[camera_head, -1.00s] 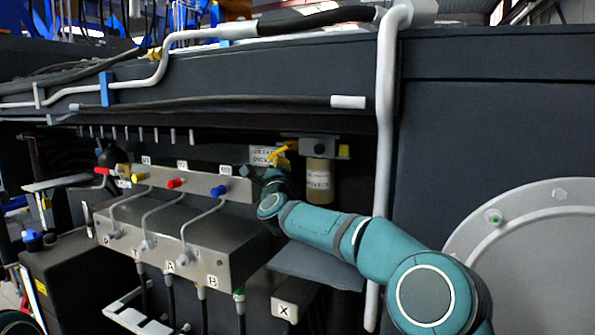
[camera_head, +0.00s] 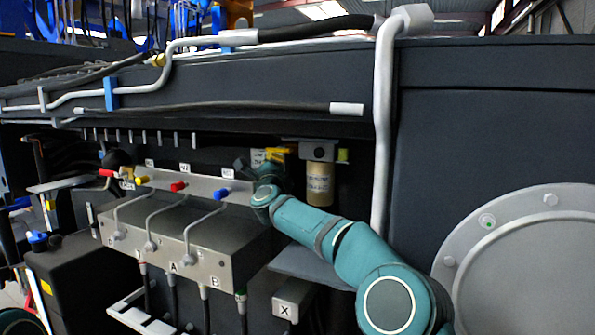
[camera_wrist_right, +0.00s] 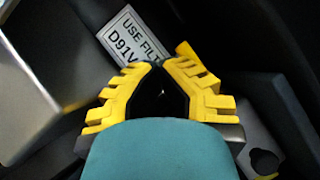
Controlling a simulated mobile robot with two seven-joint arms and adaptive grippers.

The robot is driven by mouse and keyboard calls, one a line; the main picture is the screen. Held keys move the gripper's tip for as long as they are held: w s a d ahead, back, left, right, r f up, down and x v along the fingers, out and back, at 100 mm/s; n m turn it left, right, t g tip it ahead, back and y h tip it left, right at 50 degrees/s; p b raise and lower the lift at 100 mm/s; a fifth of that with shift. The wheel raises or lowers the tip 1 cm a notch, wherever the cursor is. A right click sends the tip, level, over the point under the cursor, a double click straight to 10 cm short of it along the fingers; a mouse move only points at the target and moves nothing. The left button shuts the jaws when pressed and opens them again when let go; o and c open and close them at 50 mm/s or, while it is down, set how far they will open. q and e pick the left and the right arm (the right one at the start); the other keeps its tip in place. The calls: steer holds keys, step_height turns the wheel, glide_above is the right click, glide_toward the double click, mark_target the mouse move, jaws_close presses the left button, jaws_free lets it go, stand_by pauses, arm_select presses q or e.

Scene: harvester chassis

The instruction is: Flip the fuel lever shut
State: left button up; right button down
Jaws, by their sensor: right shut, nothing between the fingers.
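The fuel lever (camera_head: 279,153) is a small yellow handle beside the tan filter bowl, under the chassis beam in the head view. It looks close to level there, partly hidden by my right gripper and wrist. In the right wrist view a yellow piece that looks like the lever (camera_wrist_right: 186,49) shows just beyond the right-hand finger. My right gripper (camera_wrist_right: 160,68) is shut and empty, its yellow-edged fingertips together close to the lever; I cannot tell whether they touch it. In the head view the dark right gripper (camera_head: 243,165) is small and partly hidden. My left gripper is out of view.
The filter bowl (camera_head: 320,183) hangs just right of the lever. A white label (camera_wrist_right: 127,36) lies behind the fingertips. The grey valve block (camera_head: 185,235) with coloured knobs stands to the left. A pale vertical pipe (camera_head: 383,130) and the beam border the recess.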

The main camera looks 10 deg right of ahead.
steer(key=shift+s+a+r, duration=0.15)
steer(key=shift+a+r, duration=0.05)
steer(key=shift+r, duration=0.4)
steer(key=f+v, duration=0.1)
steer(key=v, duration=1.1)
steer(key=shift+d, duration=0.15)
